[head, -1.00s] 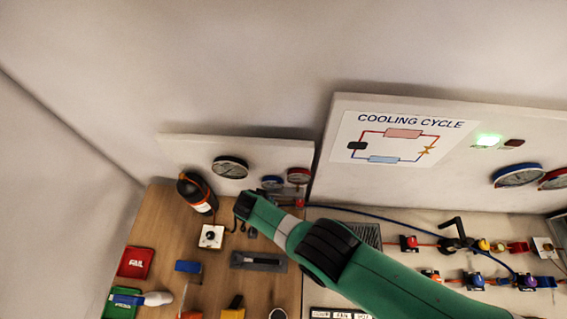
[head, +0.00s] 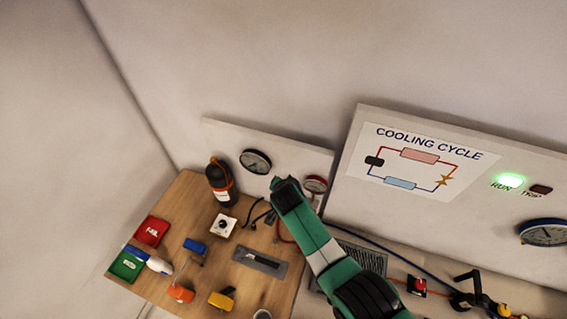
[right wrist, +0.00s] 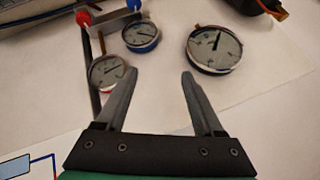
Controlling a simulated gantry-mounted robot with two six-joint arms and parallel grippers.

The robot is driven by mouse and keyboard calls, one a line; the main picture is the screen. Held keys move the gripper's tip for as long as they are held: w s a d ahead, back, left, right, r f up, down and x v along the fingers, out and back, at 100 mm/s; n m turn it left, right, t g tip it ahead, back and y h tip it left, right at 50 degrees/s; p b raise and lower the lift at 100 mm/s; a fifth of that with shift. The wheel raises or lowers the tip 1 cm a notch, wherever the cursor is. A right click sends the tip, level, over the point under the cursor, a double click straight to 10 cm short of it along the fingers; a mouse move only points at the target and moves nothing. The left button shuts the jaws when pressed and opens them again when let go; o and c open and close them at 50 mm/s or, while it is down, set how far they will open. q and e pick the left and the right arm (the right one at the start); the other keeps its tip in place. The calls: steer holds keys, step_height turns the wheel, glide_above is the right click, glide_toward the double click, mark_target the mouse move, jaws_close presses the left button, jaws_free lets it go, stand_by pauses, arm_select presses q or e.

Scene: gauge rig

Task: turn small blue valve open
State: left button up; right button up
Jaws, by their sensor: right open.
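A small blue knob (right wrist: 133,4) shows at the top edge of the right wrist view, at the end of a metal manifold bar. A red knob (right wrist: 84,17) is at the bar's other end. The blue-rimmed gauge (right wrist: 141,36) and red-rimmed gauge (right wrist: 108,72) are beside the bar. My right gripper (right wrist: 160,74) is open and empty, with its fingers pointing towards the gauges and apart from the blue knob. In the head view my right arm hides the blue knob and the blue gauge. My left gripper is not in view.
A large black-rimmed gauge (right wrist: 214,49) is on the white panel to the right of the fingers. A black bottle (head: 221,182) stands on the wooden bench (head: 185,283), with several small tools and trays. The cooling cycle board (head: 480,143) rises on the right.

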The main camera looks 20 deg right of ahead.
steer(key=w+r+t, duration=0.2)
steer(key=w+r, duration=0.1)
steer(key=r, duration=0.5)
steer(key=shift+w+d+r+t, duration=0.15)
steer(key=shift+w+d+t, duration=0.15)
steer(key=shift+w+d, duration=0.1)
